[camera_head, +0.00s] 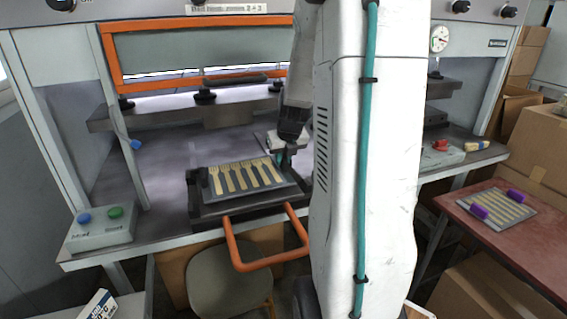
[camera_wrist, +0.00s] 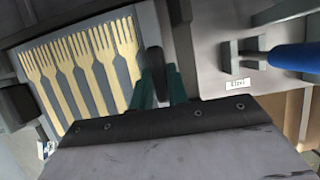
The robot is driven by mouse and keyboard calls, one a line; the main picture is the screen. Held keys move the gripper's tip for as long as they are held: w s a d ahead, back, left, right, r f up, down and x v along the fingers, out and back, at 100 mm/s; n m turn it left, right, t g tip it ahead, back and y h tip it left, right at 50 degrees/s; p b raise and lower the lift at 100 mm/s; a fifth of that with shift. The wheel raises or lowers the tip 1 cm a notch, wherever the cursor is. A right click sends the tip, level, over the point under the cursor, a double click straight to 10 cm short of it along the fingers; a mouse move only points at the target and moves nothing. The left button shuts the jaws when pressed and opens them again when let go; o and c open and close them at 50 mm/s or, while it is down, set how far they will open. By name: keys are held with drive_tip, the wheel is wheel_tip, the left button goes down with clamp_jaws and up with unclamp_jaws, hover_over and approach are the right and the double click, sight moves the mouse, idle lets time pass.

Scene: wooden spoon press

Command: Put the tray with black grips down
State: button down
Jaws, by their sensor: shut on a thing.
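The tray with black grips (camera_head: 222,193) is a grey plate bearing a row of several pale wooden forks. It lies over the dark sliding bed (camera_head: 240,210) of the left press, roughly level. I cannot tell whether it touches the bed. My gripper (camera_head: 284,157) is at the tray's right side, shut on its black grip. In the wrist view, the teal fingers (camera_wrist: 160,90) close around this grip (camera_wrist: 153,62), and the forks (camera_wrist: 80,65) lie to the left. The other black grip (camera_wrist: 18,103) shows at the wrist view's left edge.
An orange handle (camera_head: 234,248) sticks out at the bed's front. A button box (camera_head: 102,232) stands at left. The upper press plate (camera_head: 170,112) is behind the tray. At right, a red table (camera_head: 475,235) holds another tray (camera_head: 513,208) with purple grips.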

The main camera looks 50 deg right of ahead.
drive_tip(key=shift+f, duration=0.8)
drive_tip(key=c, duration=1.4)
unclamp_jaws()
drive_tip(key=shift+f, duration=0.1)
drive_tip(key=shift+o, duration=0.2)
